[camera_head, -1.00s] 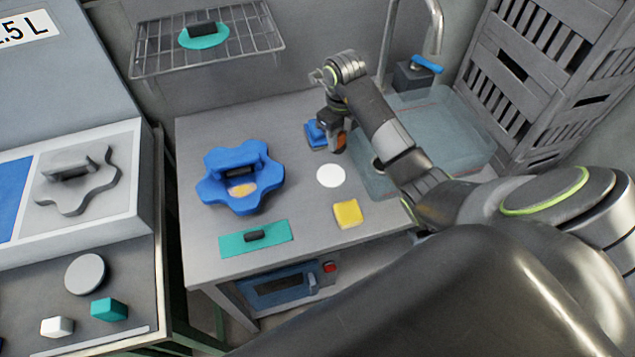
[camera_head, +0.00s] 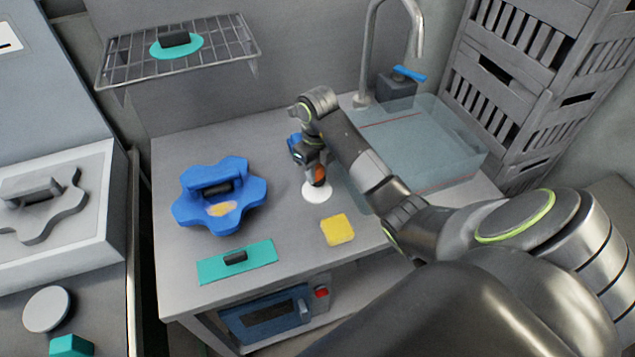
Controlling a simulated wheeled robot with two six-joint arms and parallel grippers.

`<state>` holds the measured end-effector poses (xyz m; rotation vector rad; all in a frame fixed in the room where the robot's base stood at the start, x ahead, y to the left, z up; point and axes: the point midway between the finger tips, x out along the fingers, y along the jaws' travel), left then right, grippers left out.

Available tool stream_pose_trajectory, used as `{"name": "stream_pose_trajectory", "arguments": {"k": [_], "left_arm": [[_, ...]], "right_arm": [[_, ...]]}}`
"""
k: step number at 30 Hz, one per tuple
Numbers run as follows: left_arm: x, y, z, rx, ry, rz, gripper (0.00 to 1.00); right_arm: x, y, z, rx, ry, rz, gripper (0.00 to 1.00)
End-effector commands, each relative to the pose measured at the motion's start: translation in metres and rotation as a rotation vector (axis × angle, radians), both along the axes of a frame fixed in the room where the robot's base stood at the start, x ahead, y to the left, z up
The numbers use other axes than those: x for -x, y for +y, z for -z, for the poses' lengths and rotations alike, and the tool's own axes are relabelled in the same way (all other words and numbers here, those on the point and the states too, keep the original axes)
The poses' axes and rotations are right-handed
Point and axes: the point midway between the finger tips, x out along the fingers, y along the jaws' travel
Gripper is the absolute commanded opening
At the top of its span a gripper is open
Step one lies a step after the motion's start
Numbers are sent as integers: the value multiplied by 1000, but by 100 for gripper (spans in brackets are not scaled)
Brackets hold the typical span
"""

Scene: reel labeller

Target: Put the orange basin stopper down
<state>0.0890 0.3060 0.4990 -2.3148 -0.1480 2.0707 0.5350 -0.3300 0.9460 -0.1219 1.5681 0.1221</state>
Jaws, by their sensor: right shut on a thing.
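The orange basin stopper (camera_head: 320,175) is in my right gripper (camera_head: 317,168). The gripper is shut on it, pointing down, with the stopper mostly covered by the fingers. The stopper is over or at the back part of a white round disc (camera_head: 316,194) on the grey table (camera_head: 290,232). I cannot tell whether it touches the disc. A clear basin (camera_head: 440,140) with a tap (camera_head: 368,50) is to the right, partly behind my right arm. My left gripper is not in view.
A yellow block (camera_head: 338,229), a teal plate (camera_head: 262,253) with a dark handle and a blue wavy-edged piece (camera_head: 245,217) lie on the table. A blue item (camera_head: 294,146) is partly hidden behind the gripper. A wire shelf (camera_head: 130,73) hangs at the back left.

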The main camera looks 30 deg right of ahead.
Motion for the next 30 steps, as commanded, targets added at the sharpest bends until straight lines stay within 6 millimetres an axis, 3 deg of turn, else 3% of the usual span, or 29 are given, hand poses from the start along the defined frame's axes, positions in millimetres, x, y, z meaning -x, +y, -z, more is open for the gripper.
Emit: {"name": "stream_pose_trajectory", "arguments": {"k": [2, 6, 18, 19, 21, 24, 30], "left_arm": [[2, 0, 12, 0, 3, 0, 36], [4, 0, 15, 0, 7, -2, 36], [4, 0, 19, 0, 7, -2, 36], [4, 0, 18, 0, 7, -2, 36], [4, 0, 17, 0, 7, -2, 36], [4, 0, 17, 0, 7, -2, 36], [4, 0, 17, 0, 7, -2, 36]], "right_arm": [[0, 0, 12, 0, 0, 0, 1], [0, 0, 31, -2, 2, 1, 1], [0, 0, 37, 0, 0, 0, 1], [0, 0, 36, 0, 0, 0, 30], [0, 0, 35, 0, 0, 0, 39], [0, 0, 35, 0, 1, 0, 50], [0, 0, 35, 0, 1, 0, 50]]}}
